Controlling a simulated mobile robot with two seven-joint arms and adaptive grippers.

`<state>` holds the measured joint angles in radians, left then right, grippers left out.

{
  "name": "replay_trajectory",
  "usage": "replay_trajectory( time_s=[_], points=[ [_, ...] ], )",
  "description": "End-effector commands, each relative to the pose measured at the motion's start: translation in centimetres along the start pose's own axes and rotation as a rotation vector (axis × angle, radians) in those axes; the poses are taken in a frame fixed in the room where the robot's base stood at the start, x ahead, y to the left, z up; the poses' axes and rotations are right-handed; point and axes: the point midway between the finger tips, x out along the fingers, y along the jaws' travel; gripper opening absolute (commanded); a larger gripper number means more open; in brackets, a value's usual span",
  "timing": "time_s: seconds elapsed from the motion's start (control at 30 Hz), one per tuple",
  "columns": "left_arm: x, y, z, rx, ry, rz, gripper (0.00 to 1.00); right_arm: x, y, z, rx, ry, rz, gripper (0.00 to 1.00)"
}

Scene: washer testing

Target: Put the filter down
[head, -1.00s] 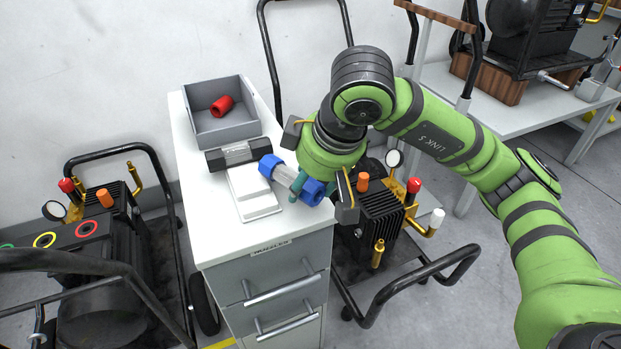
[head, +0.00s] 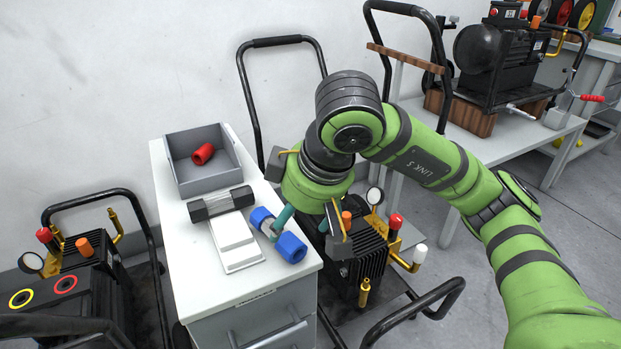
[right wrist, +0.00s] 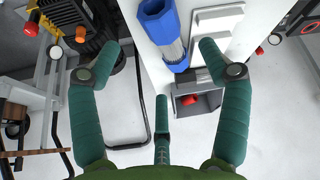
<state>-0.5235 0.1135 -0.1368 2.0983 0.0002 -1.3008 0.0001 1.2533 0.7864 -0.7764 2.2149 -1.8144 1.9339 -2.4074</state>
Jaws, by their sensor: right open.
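The filter, a clear cylinder with blue end caps (head: 291,248), lies on the white cabinet top (head: 188,262), just right of a white stepped tray (head: 234,242). Its blue cap also shows in the right wrist view (right wrist: 160,20). My right gripper (head: 303,222) is open, with its teal fingers spread at the filter's right side; one finger partly hides the filter's middle. In the right wrist view the open fingers (right wrist: 157,58) hold nothing, and the filter lies beyond them. My left gripper is not in view.
A second filter with dark caps (head: 221,203) lies behind the tray. A grey bin (head: 190,182) with a red part (head: 203,154) stands at the back. A black compressor (head: 372,240) stands right of the cabinet, close to my gripper. The cabinet's front left top is clear.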

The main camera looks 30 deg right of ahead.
Motion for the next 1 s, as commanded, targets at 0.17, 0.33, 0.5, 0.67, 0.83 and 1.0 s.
replay_trajectory(
  time_s=[0.17,0.33,0.5,0.67,0.83,1.0],
  points=[
    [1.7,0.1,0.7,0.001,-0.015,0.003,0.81,-4.5,0.0,-0.2,-0.002,0.004,0.001,0.78],
    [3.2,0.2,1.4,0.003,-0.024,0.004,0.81,-7.1,0.0,-0.1,-0.001,0.002,0.001,0.78],
    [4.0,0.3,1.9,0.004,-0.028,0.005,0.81,-8.2,0.0,0.0,0.000,-0.001,0.000,0.78],
    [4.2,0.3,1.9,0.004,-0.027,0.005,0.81,-8.3,0.0,0.1,0.000,-0.002,-0.001,0.78],
    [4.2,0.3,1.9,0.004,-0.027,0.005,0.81,-8.3,0.0,0.1,0.000,-0.002,-0.001,0.78],
    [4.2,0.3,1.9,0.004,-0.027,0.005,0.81,-8.2,0.0,0.0,0.000,-0.002,-0.001,0.78]
  ],
)
